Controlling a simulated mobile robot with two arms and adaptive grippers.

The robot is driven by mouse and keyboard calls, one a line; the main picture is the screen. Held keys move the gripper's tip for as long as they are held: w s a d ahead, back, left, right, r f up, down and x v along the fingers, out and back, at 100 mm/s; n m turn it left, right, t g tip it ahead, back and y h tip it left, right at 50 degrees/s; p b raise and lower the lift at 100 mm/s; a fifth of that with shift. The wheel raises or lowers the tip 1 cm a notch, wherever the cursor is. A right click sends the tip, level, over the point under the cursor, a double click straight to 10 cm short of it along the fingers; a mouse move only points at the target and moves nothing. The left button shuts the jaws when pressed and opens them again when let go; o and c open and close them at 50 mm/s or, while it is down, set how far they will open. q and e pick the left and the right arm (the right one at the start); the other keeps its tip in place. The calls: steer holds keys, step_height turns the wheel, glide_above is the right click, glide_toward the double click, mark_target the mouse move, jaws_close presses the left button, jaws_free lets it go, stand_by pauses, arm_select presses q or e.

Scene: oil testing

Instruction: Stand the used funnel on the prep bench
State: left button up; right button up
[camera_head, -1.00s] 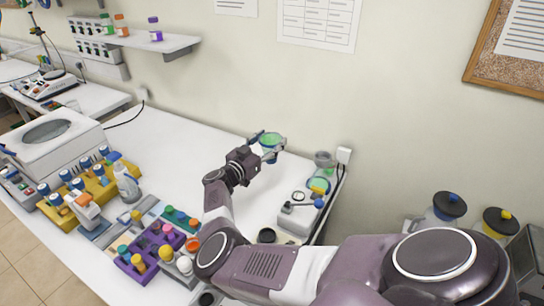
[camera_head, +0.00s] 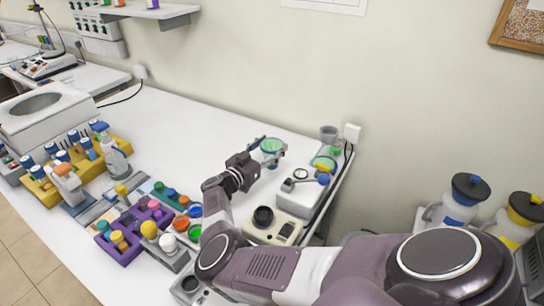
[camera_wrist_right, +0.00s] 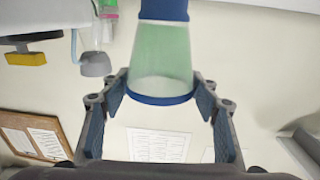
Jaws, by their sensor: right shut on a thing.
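The funnel (camera_head: 271,146) has a pale green translucent body and a blue rim. My right gripper (camera_head: 268,152) is shut on it near the back edge of the white bench (camera_head: 205,130). In the right wrist view the funnel (camera_wrist_right: 163,58) stands between the two fingers of the right gripper (camera_wrist_right: 160,100), its blue rim at finger level. That view looks upside down, so the wide mouth seems to face up. I cannot tell whether the funnel's lower end touches the bench. My left gripper is not in view.
Right of the funnel stands a white device (camera_head: 300,192) with a blue-knobbed lever, near a grey cup (camera_head: 328,133). A cream instrument (camera_head: 272,228) is nearer. A purple rack (camera_head: 133,228) and a yellow rack (camera_head: 60,178) stand left. The bench's back middle is clear.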

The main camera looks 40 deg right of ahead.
mark_target(266, 158)
step_height(266, 158, down, 3)
steer(key=shift+a+r+b, duration=0.1)
steer(key=shift+b, duration=0.75)
steer(key=shift+f, duration=0.25)
steer(key=shift+d, duration=0.25)
steer(key=shift+a+r, duration=0.1)
steer(key=shift+a+f+b, duration=0.1)
steer(key=shift+f+b, duration=0.1)
steer(key=shift+b, duration=0.1)
steer(key=o, duration=1.2)
steer(key=shift+f, duration=0.1)
steer(key=shift+c, duration=0.2)
steer(key=shift+r, duration=0.2)
